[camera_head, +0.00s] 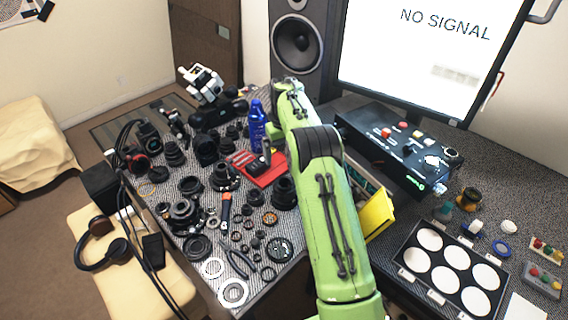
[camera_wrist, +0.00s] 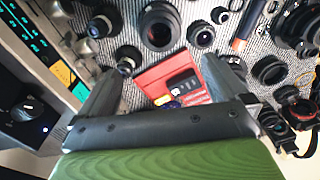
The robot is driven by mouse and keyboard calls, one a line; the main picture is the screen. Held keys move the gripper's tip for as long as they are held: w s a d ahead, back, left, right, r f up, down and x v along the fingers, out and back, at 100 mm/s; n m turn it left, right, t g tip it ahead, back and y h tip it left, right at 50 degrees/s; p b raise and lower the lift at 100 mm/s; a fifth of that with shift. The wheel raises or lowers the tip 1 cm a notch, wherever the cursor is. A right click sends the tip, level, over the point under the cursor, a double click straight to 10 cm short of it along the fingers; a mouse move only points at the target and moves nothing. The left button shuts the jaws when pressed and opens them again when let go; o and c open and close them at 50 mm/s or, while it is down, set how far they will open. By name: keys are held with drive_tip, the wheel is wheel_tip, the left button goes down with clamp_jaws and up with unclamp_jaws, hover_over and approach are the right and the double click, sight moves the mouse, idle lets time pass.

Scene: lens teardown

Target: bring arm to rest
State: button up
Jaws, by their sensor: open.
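My green arm reaches from the bottom of the head view up over the middle of the table, and it hides part of the table behind it. My gripper (camera_wrist: 160,98) shows in the wrist view with its two dark fingers spread apart and nothing between them. Beyond the fingers lies a red tray or case (camera_wrist: 150,72) with small dark and coloured items on it. The red case also shows in the head view (camera_head: 268,179), just left of my arm. The gripper's fingers are hidden or unclear in the head view.
Many black lens parts (camera_head: 186,213) crowd the table left of my arm. A blue bottle (camera_head: 257,125) stands close to the arm. A black control box (camera_head: 395,150), a yellow bin (camera_head: 377,213) and a tray with white discs (camera_head: 441,290) lie to the right. A monitor (camera_head: 425,50) stands behind.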

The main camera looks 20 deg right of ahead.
drive_tip(key=shift+r, duration=0.5)
drive_tip(key=s+a+r+t, duration=0.2)
drive_tip(key=s+a+r, duration=0.2)
drive_tip(key=s+r, duration=0.45)
drive_tip(key=s+a+r+t, duration=0.1)
drive_tip(key=s+a+r, duration=0.2)
drive_tip(key=s+r, duration=0.6)
drive_tip(key=s+a+f+t, duration=0.1)
drive_tip(key=s+a, duration=0.1)
drive_tip(key=s, duration=0.8)
drive_tip(key=s+a+f+t, duration=0.1)
drive_tip(key=s+a, duration=0.1)
drive_tip(key=s, duration=0.8)
drive_tip(key=shift+a+f+t, duration=0.15)
drive_tip(key=shift+f+t, duration=0.05)
drive_tip(key=shift+t, duration=0.1)
